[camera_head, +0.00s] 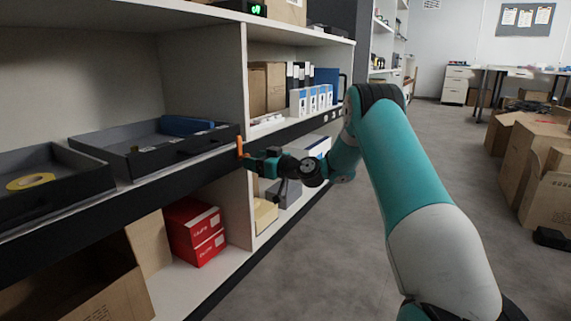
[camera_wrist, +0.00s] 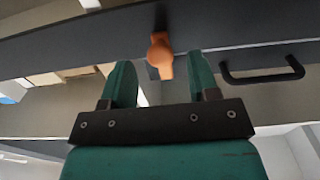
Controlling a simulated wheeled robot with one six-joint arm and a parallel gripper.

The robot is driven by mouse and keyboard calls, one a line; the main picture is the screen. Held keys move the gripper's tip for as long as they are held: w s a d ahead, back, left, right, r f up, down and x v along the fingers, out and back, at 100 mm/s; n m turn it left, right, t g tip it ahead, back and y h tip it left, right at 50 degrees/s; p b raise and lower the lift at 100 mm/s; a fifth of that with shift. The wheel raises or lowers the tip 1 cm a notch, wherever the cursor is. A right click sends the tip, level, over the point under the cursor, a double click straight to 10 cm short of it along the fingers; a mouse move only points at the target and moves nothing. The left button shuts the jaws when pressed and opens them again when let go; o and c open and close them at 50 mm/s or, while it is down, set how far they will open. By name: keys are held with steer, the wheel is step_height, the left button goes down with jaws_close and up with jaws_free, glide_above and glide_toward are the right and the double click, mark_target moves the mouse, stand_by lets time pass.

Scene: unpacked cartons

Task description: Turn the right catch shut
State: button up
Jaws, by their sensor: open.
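The orange catch (camera_head: 239,146) sits on the dark front edge of the shelf, by the right end of the right dark drawer (camera_head: 150,163). In the head view it stands roughly upright. In the wrist view the catch (camera_wrist: 160,54) has a round hub and a short lever that points down the picture, between my fingers. My gripper (camera_head: 248,161) is at the catch; in the wrist view my gripper (camera_wrist: 162,78) is open, one teal finger on each side of the lever, with gaps visible on both sides. The head view hides the far finger.
A black bar handle (camera_wrist: 262,74) is close to the right finger in the wrist view. A left drawer (camera_head: 60,190) holds a yellow tape roll (camera_head: 30,181). Red boxes (camera_head: 194,232) stand below. Cartons (camera_head: 535,160) stand at right; the floor (camera_head: 330,270) between is clear.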

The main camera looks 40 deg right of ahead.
steer(key=v, duration=1.4)
steer(key=shift+b, duration=0.35)
steer(key=shift+r, duration=0.15)
